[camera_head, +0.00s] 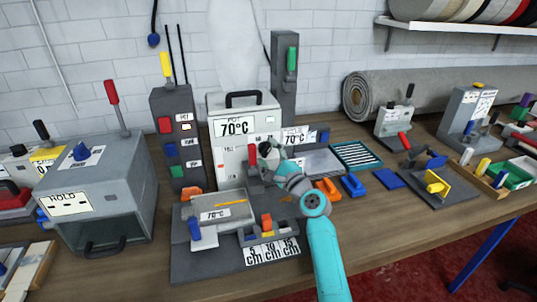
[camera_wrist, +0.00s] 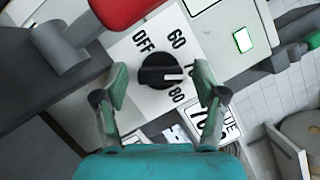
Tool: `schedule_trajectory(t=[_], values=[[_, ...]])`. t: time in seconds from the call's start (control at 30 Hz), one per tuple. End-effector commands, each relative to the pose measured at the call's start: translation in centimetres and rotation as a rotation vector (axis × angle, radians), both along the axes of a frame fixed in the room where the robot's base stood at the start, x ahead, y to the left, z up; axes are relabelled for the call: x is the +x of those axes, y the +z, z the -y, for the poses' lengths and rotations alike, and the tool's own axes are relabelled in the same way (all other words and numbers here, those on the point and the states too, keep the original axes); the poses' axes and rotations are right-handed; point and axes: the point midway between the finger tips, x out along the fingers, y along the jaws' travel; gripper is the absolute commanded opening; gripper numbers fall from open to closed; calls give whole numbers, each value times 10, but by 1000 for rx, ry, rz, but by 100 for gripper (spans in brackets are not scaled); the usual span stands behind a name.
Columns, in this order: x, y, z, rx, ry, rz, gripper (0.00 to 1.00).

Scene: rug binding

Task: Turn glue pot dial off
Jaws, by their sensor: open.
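The glue pot (camera_head: 228,152) is a pale box with a black top handle and a 70°C label, standing at the middle back of the bench. Its dial (camera_wrist: 162,71) is a black round knob on a white plate marked OFF, 60, 80 and a mark partly hidden by a finger. The knob's white line points right in the wrist view, towards the partly hidden mark. My gripper (camera_wrist: 162,88) is open, one finger on each side of the dial, with visible gaps. In the head view my gripper (camera_head: 268,154) is at the pot's front and hides the dial.
A red handle (camera_wrist: 122,10) is close above the dial in the wrist view. A tall switch box (camera_head: 177,130) is left.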

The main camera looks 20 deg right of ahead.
Motion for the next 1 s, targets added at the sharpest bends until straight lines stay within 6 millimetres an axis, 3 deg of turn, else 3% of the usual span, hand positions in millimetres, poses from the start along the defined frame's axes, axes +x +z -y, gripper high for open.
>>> schedule_trajectory(t=[0.1, 0.33, 0.67, 1.0], values=[[0, 0, 0, 0, 0, 0, 68], [0, 0, 0, 0, 0, 0, 11], [0, 0, 0, -38, 0, 0, 11], [0, 2, 0, -254, 1, 0, 11]])
